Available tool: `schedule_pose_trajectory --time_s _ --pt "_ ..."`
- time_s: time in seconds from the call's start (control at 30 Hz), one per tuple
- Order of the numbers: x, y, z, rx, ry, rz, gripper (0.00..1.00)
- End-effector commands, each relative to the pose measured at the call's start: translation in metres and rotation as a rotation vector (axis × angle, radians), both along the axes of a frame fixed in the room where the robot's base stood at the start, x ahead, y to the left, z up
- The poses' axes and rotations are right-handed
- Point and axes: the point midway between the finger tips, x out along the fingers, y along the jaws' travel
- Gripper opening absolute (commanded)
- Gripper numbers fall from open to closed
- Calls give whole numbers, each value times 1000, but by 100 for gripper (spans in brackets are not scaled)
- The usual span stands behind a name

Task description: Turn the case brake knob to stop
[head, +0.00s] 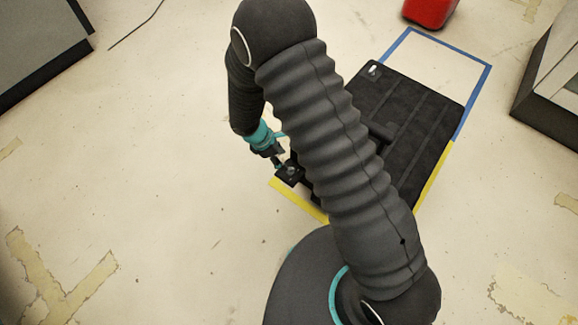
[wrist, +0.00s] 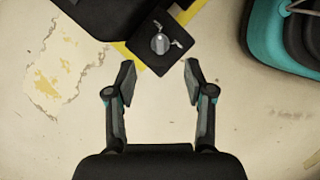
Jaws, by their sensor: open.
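The black case (head: 425,103) lies on the floor inside a blue and yellow tape outline, partly hidden behind my arm. A small grey metal knob (wrist: 160,43) with a short lever sits on a square black plate (wrist: 163,62) at the case's near corner. In the wrist view my gripper (wrist: 160,77) is open and empty. Its two fingertips stand on either side below the knob and do not touch it. In the head view my gripper (head: 281,162) is close beside the plate, and small details there are hard to make out.
A red object (head: 430,11) stands at the top. A grey cabinet (head: 40,40) is at the upper left and a dark box-like unit (head: 550,85) at the right edge. The floor to the left is clear, with worn tape marks.

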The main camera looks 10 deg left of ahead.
Motion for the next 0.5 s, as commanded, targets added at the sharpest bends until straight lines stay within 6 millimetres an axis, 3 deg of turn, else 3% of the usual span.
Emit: schedule_pose_trajectory --time_s 0.23,0.5 --pt "3 -16 -43 -2 2 1 53" --pt "6 -24 -66 1 0 4 53"
